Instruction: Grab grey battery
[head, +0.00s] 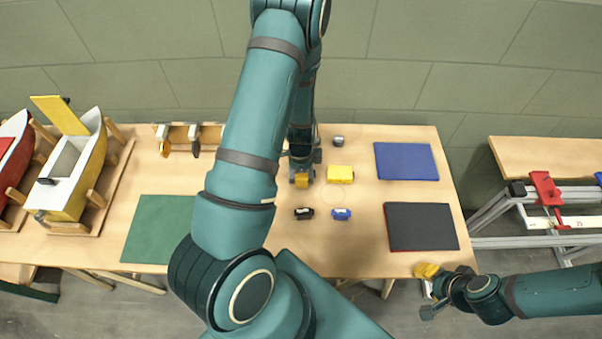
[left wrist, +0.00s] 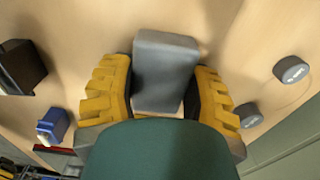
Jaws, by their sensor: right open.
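The grey battery (left wrist: 165,72) is a smooth grey block in the middle of the left wrist view. My left gripper (left wrist: 164,85) has one yellow-padded finger on each side of it; whether the pads press on it I cannot tell. In the head view my left gripper (head: 301,179) is low over the table's middle and hides most of the battery. My right gripper (head: 429,282) is open and empty at the table's front right edge.
A yellow block (head: 340,174) sits just right of my left gripper. A black block (head: 304,213) and a blue block (head: 341,214) lie nearer. Blue (head: 406,161), dark (head: 421,227) and green (head: 160,228) mats lie around. A grey cylinder (head: 338,141) stands behind.

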